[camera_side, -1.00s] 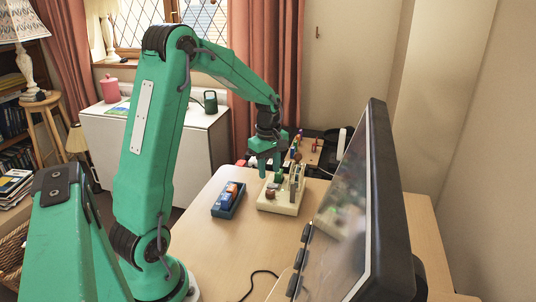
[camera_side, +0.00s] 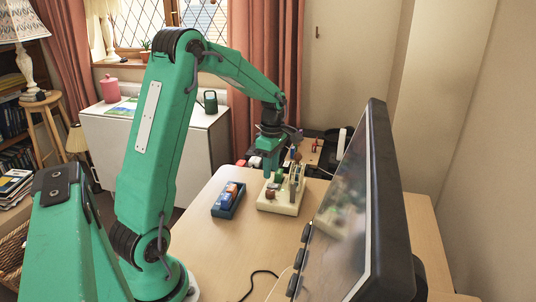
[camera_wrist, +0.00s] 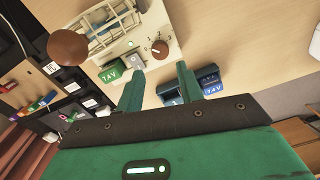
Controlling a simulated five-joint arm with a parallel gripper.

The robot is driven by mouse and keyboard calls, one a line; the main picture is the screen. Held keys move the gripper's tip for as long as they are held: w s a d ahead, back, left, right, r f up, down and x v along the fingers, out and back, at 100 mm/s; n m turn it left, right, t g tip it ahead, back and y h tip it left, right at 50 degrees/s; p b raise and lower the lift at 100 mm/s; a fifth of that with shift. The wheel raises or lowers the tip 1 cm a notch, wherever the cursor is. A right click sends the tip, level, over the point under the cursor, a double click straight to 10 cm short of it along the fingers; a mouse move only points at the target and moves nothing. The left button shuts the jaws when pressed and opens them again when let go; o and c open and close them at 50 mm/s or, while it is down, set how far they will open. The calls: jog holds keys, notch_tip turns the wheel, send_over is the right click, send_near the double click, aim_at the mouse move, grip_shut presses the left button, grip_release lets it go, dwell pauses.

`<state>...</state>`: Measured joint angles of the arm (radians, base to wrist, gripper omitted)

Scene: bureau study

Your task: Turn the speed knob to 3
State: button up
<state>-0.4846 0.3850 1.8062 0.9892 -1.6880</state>
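A cream machine base (camera_side: 283,208) stands on the desk. In the wrist view, a small brown knob (camera_wrist: 160,48) with dark marks around it sits on this base (camera_wrist: 150,28); I take it as the speed knob. It also shows in the side view (camera_side: 270,195). The marks are too small to read. My gripper (camera_wrist: 160,86) is open and empty, its two green fingers apart, with the knob beyond the fingertips. In the side view my gripper (camera_side: 267,174) is above the base, apart from the knob.
A larger brown ball (camera_wrist: 68,47) stands nearby. A blue tray (camera_side: 238,205) with blocks lies left of the base. A monitor (camera_side: 375,200) stands at right. The front desk is mostly clear.

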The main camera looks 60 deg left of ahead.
aim_at(271, 191)
jog(key=shift+f, duration=0.1)
jog(key=shift+s+d+f, duration=0.1)
jog(key=shift+s+f, duration=0.05)
jog(key=shift+f, duration=3.65)
jog(key=c, duration=0.7)
